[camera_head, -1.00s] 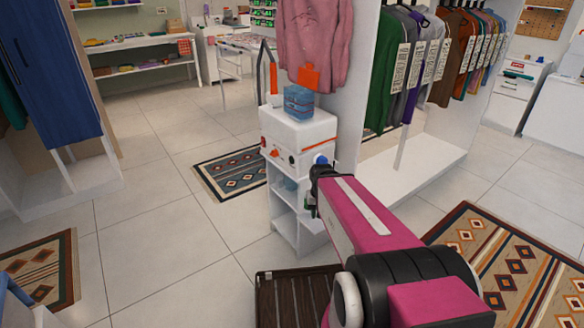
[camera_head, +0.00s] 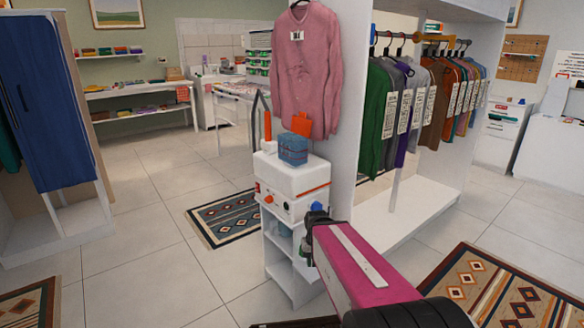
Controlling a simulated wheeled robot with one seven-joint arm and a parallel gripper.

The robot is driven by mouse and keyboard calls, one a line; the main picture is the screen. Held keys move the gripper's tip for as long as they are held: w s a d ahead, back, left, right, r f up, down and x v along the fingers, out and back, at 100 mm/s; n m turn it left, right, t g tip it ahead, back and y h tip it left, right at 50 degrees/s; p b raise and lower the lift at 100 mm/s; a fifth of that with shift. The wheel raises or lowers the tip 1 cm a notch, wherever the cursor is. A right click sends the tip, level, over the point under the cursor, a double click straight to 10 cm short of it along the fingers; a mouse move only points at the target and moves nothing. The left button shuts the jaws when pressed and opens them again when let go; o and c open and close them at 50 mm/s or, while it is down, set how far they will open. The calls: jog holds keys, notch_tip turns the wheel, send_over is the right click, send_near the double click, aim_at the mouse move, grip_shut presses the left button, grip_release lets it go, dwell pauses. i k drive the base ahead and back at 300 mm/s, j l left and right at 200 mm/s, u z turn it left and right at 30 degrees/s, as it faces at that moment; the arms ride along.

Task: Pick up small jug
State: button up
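I cannot make out a small jug for certain. A small bluish item (camera_head: 285,229) sits in the upper compartment of the white stand (camera_head: 283,283), too small and dim to name. My gripper (camera_head: 308,243) is at the end of my magenta arm, in front of the stand's right side. Its fingers are dark, small and partly hidden by the arm, so I cannot tell whether they are open or hold anything.
A white appliance (camera_head: 285,178) tops the stand, with a blue box (camera_head: 293,149) on it. A pink shirt (camera_head: 304,70) hangs behind. The clothes rack (camera_head: 400,220) stands right. Open tiled floor (camera_head: 150,255) lies left, with patterned rugs (camera_head: 225,217).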

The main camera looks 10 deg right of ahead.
aim_at(283, 232)
jog(key=k+j+z, duration=0.15)
jog(key=z, duration=0.25)
jog(key=k+z, duration=0.6)
jog(key=z, duration=0.25)
